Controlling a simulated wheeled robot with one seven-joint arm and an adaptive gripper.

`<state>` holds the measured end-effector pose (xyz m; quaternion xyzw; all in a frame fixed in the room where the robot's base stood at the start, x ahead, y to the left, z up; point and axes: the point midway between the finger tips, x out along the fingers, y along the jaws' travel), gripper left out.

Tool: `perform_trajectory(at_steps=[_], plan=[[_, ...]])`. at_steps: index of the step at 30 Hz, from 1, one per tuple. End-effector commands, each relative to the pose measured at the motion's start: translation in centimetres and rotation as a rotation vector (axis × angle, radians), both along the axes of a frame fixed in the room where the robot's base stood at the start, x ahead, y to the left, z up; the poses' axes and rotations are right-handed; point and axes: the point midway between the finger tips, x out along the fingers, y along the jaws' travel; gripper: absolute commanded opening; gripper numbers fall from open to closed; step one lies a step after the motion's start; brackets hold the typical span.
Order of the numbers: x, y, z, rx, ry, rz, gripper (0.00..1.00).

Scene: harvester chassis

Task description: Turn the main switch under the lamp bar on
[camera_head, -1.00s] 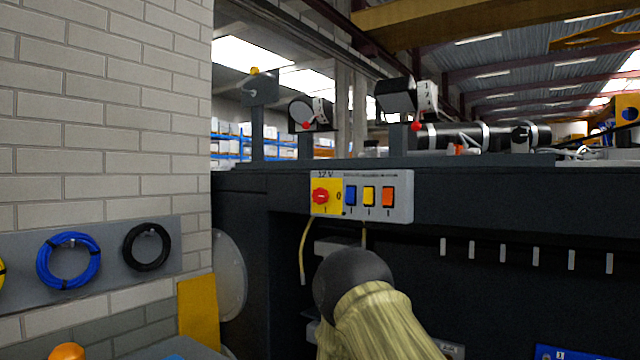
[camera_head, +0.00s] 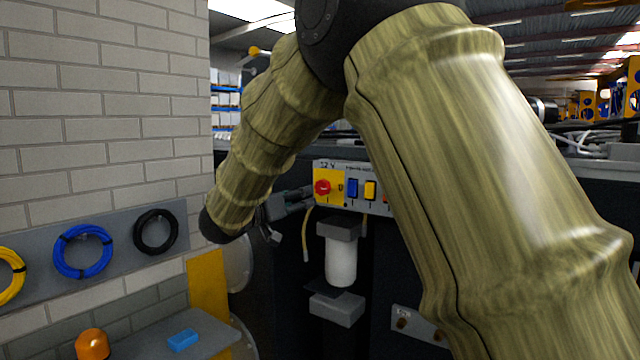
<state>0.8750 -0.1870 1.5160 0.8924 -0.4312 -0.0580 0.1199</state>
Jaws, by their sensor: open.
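The main switch (camera_head: 322,187) is a red rotary knob on a yellow plate, at the left end of a grey switch panel (camera_head: 353,204) marked 12 V. Blue (camera_head: 352,188) and yellow (camera_head: 370,190) rockers sit to its right, and the orange one is mostly hidden by my arm. My gripper (camera_head: 292,212) is open and empty, just left of the panel, with its fingers towards it. It looks apart from the knob, but the depth gap is hard to judge. The knob's exact turn position is too small to tell. My arm hides the lamps above the panel.
A white cylinder (camera_head: 341,262) hangs under a grey bracket below the panel, beside a loose yellowish cable (camera_head: 307,236). A brick wall with blue (camera_head: 82,251) and black (camera_head: 155,232) cable coils stands left. A shelf below holds an orange dome (camera_head: 92,345) and a blue block (camera_head: 183,340).

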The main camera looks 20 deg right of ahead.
Motion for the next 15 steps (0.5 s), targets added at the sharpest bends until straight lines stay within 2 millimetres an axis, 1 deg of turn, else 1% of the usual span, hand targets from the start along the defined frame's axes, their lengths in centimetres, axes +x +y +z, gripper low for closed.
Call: perform_trajectory(at_steps=[1, 2, 7, 15], plan=[[-0.1, 0.1, 0.8, 0.002, -0.005, -0.006, 0.61], [-0.1, 0.0, 1.0, 0.003, -0.005, -0.008, 0.61], [0.8, -1.0, 1.2, 0.003, -0.004, -0.010, 0.61], [3.4, -4.5, 1.4, 0.004, -0.005, -0.010, 0.61]])
